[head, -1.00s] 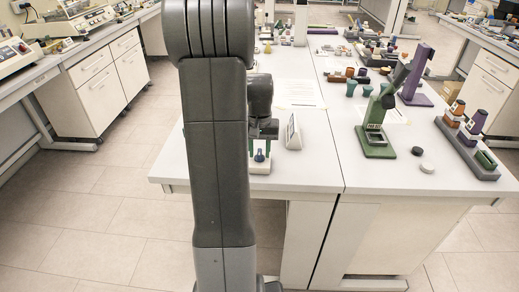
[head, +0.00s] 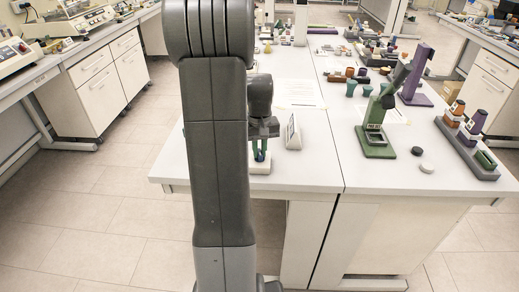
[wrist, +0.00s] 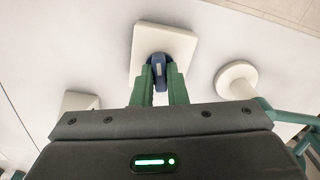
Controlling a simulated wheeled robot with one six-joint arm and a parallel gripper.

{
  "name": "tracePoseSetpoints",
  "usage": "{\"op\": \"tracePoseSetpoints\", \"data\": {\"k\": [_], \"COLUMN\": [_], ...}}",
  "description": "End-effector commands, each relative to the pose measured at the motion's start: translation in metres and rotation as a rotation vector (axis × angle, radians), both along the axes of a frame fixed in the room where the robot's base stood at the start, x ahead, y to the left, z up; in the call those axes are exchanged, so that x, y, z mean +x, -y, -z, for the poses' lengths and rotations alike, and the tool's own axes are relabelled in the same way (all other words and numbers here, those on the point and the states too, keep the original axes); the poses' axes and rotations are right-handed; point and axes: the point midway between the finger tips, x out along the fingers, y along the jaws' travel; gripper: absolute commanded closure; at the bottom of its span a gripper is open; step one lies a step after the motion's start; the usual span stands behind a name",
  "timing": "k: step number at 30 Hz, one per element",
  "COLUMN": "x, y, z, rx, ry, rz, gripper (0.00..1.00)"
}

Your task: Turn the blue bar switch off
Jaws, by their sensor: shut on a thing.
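The blue bar switch (wrist: 158,68) sits on a white square base (wrist: 172,38) in the wrist view. My gripper (wrist: 158,84) has its two green fingers closed on either side of the blue bar. In the head view my gripper (head: 259,152) points down at the white base (head: 260,168) near the front edge of the table, partly behind my arm. The fingers cover most of the bar there. Whether the switch is on or off cannot be told.
A small white sign (head: 293,132) stands just right of the switch. Further right stand a green stand (head: 376,142) and a grey tray (head: 466,150). The table's front middle is clear.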

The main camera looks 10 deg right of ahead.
Motion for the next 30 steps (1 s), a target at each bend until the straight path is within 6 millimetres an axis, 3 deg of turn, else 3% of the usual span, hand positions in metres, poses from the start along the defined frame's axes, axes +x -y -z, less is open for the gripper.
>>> {"op": "tracePoseSetpoints", "data": {"k": [30], "x": [0.0009], "y": [0.0003], "z": [-0.0015], "rx": [-0.002], "ry": [0.002], "rz": [-0.956], "gripper": [1.0]}}
